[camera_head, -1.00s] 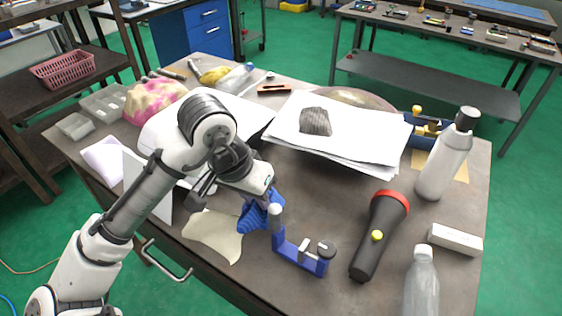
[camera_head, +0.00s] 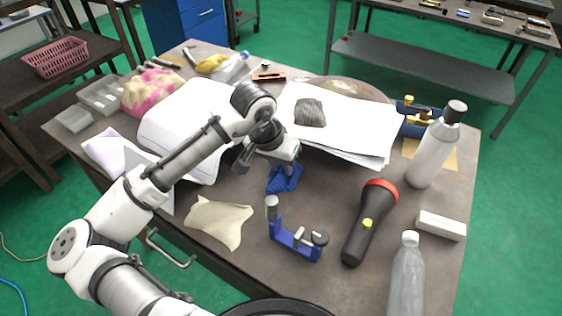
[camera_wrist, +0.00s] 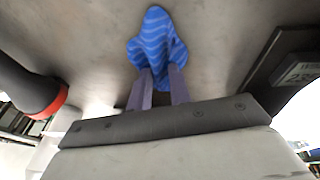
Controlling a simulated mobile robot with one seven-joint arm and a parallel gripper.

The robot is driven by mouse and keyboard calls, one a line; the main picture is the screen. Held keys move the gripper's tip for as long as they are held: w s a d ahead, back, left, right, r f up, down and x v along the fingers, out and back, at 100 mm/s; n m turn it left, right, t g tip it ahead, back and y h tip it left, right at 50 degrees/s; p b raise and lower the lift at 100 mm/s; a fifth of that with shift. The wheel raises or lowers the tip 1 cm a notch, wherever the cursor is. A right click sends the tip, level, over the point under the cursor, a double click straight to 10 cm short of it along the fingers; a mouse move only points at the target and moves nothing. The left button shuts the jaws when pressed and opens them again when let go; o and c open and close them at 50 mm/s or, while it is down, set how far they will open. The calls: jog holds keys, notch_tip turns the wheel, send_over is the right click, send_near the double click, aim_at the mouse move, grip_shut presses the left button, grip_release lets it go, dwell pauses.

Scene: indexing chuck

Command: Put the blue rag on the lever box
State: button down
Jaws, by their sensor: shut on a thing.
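The blue rag (camera_head: 285,178) hangs below my gripper in the head view, a little behind the blue C-shaped gauge. In the wrist view the blue striped rag (camera_wrist: 155,42) is bunched at the tips of the two fingers of my gripper (camera_wrist: 158,85). The jaws are shut on it. Grey tabletop shows around the rag; I cannot tell whether its lower end touches the table. I cannot pick out the lever box with certainty in either view.
The blue gauge (camera_head: 296,241), black flashlight (camera_head: 367,228) and cream cloth (camera_head: 219,222) are near the rag. White paper (camera_head: 350,130) lies behind, and a large white form (camera_head: 180,120) is left. Bottles (camera_head: 437,148) and a small white carton (camera_head: 441,225) stand right.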

jog(key=shift+f, duration=0.1)
jog(key=c, duration=1.3)
grip_release()
jog(key=b+v, duration=0.2)
jog(key=v, duration=1)
